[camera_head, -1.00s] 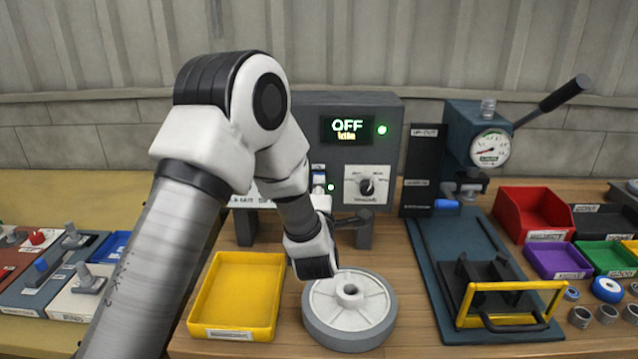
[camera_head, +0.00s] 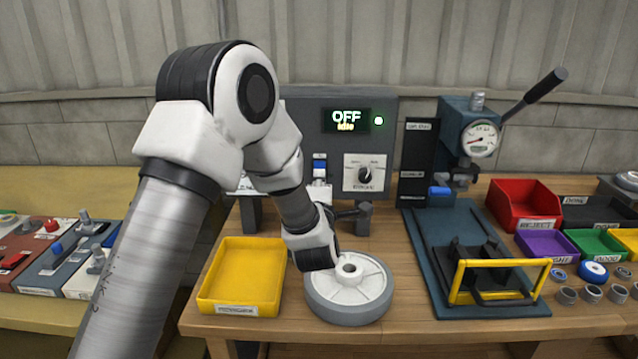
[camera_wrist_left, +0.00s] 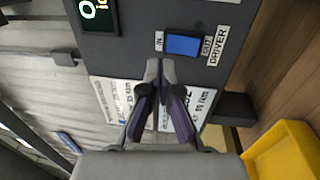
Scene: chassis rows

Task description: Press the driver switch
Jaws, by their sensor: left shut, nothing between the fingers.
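The driver switch is a blue rocker on the grey control box. In the left wrist view the blue switch (camera_wrist_left: 183,45) sits beside a "DRIVER" label; in the head view it is a small blue patch (camera_head: 319,163) just above my left arm. My left gripper (camera_wrist_left: 160,68) is shut and empty. In the wrist view its tips appear just beside the switch's lower left edge; I cannot tell whether they touch the box. The box's display (camera_head: 346,120) reads "OFF". My right gripper is not in view.
A rotary knob (camera_head: 365,175) is right of the switch. Below are a yellow tray (camera_head: 240,308) and a grey-rimmed wheel (camera_head: 347,313). A press with a gauge (camera_head: 481,140) and a yellow-handled fixture (camera_head: 500,262) stand to the right. Bins, including a red one (camera_head: 526,222), stand beyond.

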